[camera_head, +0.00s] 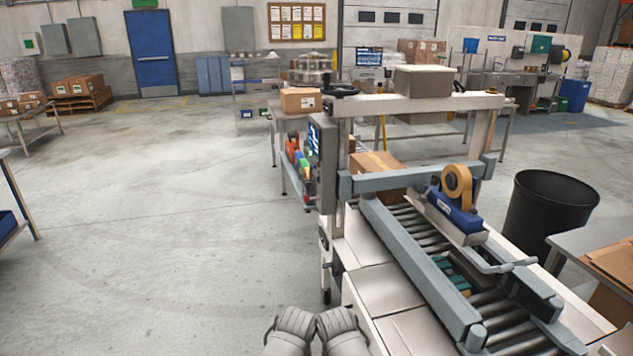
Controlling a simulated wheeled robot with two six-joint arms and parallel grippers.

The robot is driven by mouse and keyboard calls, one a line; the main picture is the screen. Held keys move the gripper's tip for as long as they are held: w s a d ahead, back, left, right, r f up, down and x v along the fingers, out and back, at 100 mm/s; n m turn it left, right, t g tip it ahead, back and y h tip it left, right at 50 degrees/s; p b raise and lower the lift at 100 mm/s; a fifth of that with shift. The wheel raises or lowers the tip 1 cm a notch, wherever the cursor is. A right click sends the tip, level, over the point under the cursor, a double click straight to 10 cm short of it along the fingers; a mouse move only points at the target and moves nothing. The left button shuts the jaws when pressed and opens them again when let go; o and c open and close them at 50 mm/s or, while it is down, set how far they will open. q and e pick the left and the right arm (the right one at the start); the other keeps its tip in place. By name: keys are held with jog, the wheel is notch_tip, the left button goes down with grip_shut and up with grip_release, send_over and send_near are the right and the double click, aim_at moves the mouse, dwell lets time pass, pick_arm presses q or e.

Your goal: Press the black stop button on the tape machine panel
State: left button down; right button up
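The tape machine (382,237) stands right of centre in the head view, with a roller bed, grey side rails and a tape head. Its control panel (327,165) is mounted on the left upright, seen nearly edge-on and facing left. A small blue screen (313,137) shows at its top. Red, orange and green parts show at the panel's left side, but I cannot pick out the black stop button. Two grey parts of my arms show at the bottom centre.
The concrete floor (180,210) left of the machine is open. A brown carton (375,163) sits at the machine's far end. A black bin (550,210) stands at its right. A table (18,190) edges in at the left. A blue door (150,50) is far back.

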grip_shut()
dwell(1.1)
